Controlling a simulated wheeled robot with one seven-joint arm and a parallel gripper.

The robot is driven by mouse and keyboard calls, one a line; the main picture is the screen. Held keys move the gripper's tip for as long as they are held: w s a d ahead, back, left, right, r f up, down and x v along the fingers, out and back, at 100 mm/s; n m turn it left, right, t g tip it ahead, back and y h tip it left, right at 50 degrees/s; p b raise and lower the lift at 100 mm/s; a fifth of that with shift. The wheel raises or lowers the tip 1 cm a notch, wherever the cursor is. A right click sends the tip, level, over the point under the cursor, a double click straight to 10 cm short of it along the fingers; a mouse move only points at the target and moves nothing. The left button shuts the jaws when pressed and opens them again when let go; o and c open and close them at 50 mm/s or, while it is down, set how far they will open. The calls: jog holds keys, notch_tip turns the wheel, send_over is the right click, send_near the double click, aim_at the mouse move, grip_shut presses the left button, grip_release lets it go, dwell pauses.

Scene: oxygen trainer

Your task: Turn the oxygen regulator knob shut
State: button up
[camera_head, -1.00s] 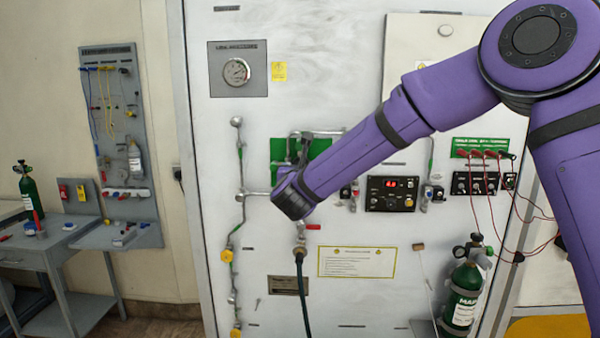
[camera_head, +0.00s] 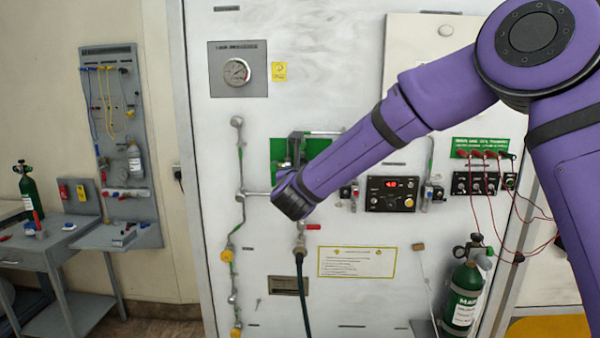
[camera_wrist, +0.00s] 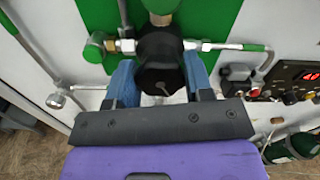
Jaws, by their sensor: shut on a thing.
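The oxygen regulator knob (camera_wrist: 160,62) is a round black knob in the wrist view, set on pipework in front of a green plate (camera_wrist: 88,12). My gripper (camera_wrist: 160,78) has its two blue fingers on the left and right sides of the knob, shut on it. A light mark shows on the knob's face, slanting slightly. In the head view, the end of my arm is in front of the green plate (camera_head: 318,148) and hides the knob and fingers. The black parts of my gripper show just above my wrist there.
A pressure gauge (camera_head: 236,72) is up left on the white panel. A pipe with yellow valves (camera_head: 227,256) runs down the left. A dark hose (camera_head: 302,290) hangs below my wrist. A control box (camera_head: 391,194) and a green cylinder (camera_head: 465,295) are to the right.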

jog(key=n, duration=0.4)
jog(key=shift+n, duration=0.3)
jog(key=n, duration=0.3)
jog(key=shift+f+n, duration=0.1)
jog(key=shift+n, duration=0.2)
jog(key=n, duration=0.3)
jog(key=shift+a+n, duration=0.1)
jog(key=shift+n, duration=0.2)
jog(key=n, duration=0.4)
jog(key=shift+f+n, duration=0.1)
jog(key=shift+n, duration=0.2)
jog(key=n, duration=0.7)
jog(key=shift+f, duration=0.1)
jog(key=n, duration=0.7)
jog(key=o, duration=0.9)
